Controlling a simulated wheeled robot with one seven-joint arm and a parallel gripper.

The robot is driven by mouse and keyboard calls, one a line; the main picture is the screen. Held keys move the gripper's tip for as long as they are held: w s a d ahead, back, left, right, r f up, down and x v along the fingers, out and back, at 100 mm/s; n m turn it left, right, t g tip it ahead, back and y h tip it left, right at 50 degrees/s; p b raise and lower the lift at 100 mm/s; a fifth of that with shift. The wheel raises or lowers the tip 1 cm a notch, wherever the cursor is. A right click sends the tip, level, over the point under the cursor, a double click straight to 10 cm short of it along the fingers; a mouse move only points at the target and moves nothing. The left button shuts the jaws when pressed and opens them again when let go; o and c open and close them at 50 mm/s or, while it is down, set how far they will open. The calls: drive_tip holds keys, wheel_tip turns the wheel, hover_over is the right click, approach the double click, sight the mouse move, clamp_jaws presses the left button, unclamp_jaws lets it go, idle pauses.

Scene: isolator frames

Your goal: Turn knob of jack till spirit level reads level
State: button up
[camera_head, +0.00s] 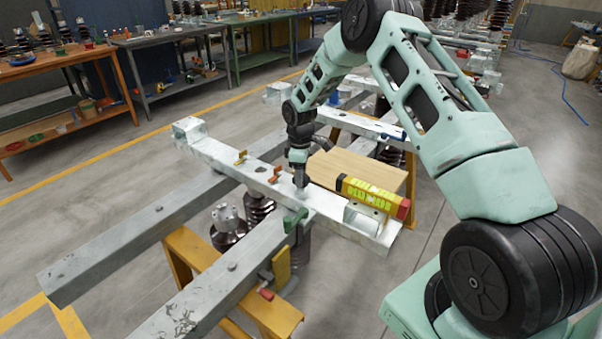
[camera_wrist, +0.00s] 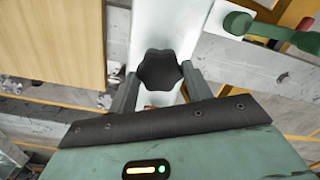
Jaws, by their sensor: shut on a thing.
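A black lobed knob (camera_wrist: 158,70) sits between the two fingers of my gripper (camera_wrist: 160,80) in the wrist view, with a finger against each side. In the head view my gripper (camera_head: 300,179) points down at the middle of a galvanised steel crossbeam (camera_head: 225,154), and it hides the knob. The jack's body cannot be made out. A yellow and red spirit level (camera_head: 373,195) lies along the right part of the crossbeam. Its bubble is too small to read in the head view, and the level is out of the wrist view.
A wooden board (camera_head: 352,172) lies behind the crossbeam. A green clamp (camera_head: 294,220) is just in front of my gripper. Small orange and yellow tabs stand on the beam to the left. Long steel beams rest on yellow trestles (camera_head: 197,250). Open floor lies at the left.

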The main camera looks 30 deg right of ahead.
drive_tip(key=shift+w+d+r+n, duration=0.1)
drive_tip(key=shift+w+r+n, duration=0.05)
drive_tip(key=shift+n, duration=0.7)
drive_tip(key=shift+w+r+n, duration=0.1)
drive_tip(key=shift+r+n, duration=0.05)
drive_tip(key=shift+n, duration=0.7)
drive_tip(key=o, duration=0.7)
drive_tip(key=shift+o, duration=1.3)
drive_tip(key=shift+s+f, duration=0.1)
drive_tip(key=shift+f, duration=0.05)
wheel_tip(320, 180, up, 18)
drive_tip(key=b, duration=0.1)
drive_tip(key=shift+f, duration=0.25)
